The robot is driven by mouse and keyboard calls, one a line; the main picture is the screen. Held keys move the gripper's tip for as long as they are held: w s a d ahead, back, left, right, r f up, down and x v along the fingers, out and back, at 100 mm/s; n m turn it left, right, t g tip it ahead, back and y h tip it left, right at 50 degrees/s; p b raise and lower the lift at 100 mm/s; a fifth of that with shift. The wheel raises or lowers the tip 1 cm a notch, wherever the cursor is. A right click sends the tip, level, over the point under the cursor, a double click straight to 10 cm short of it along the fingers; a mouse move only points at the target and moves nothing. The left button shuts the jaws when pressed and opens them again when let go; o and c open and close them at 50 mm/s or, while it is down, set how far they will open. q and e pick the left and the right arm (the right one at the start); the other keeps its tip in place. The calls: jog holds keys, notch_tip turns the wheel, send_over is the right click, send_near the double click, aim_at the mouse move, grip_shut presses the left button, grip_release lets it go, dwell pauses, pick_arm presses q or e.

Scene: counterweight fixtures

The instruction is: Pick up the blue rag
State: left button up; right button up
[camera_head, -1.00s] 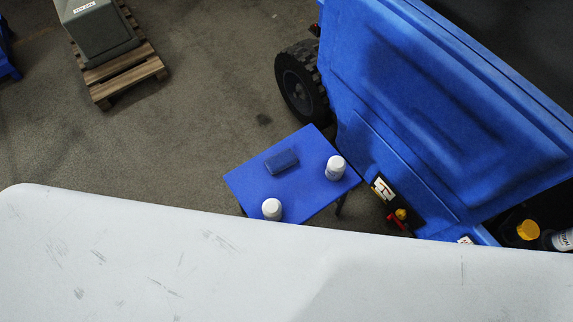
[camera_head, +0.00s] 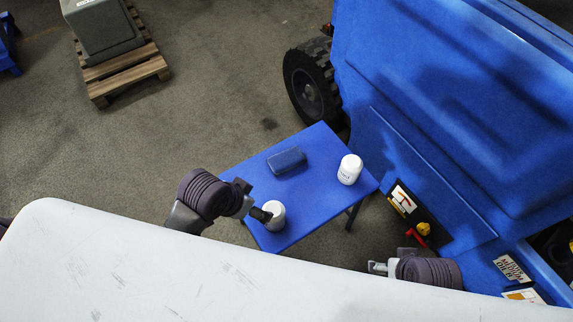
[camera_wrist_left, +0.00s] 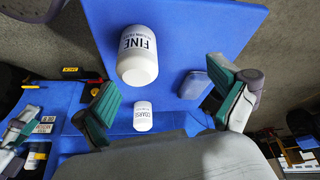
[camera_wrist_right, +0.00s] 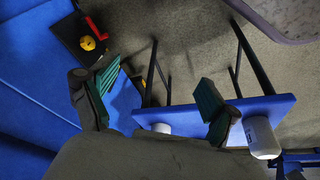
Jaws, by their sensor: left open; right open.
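The blue rag (camera_head: 287,161) looks like a dark blue folded pad lying flat on the brighter blue table (camera_head: 315,145). In the left wrist view the rag (camera_wrist_left: 194,86) lies near my right-hand finger in that picture. My left gripper (camera_head: 252,201) is open, short of the rag on its near left side, close beside a white bottle (camera_head: 274,215). It also shows open and empty in the left wrist view (camera_wrist_left: 165,78). My right gripper (camera_head: 377,267) is open, low and right of the table, away from the rag. The rag is not visible in the right wrist view.
A second white bottle (camera_head: 350,169) stands right of the rag. A large blue machine (camera_head: 440,110) with a black tyre (camera_head: 312,83) borders the table. A grey box on a wooden pallet (camera_head: 123,69) stands far left. My pale body surface fills the near side.

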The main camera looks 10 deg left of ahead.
pick_arm(q)
jog(key=w+d+r+m+h, duration=0.1)
jog(key=w+d+m, duration=0.2)
jog(key=w, duration=0.6)
jog(key=m+g+b, duration=0.1)
jog(key=m, duration=0.1)
send_near(286, 158)
pick_arm(e)
notch_tip(286, 158, down, 13)
pick_arm(q)
jog(key=b+x, duration=0.2)
jog(key=x, duration=0.1)
jog(key=shift+s+f, duration=0.1)
jog(key=shift+s, duration=0.05)
jog(key=shift+d+f, duration=0.2)
jog(key=shift+f, duration=0.3)
jog(key=x, duration=0.1)
jog(key=b+x, duration=0.1)
jog(key=x, duration=0.1)
jog(key=b+x, duration=0.1)
jog(key=x, duration=0.1)
jog(key=shift+w+r, duration=0.1)
jog(key=shift+w, duration=0.15)
pick_arm(e)
jog(key=w+v, duration=0.2)
jog(key=v, duration=1.2)
jog(key=shift+w+r, duration=0.25)
jog(key=shift+r, duration=0.5)
pick_arm(q)
jog(key=shift+c, duration=0.3)
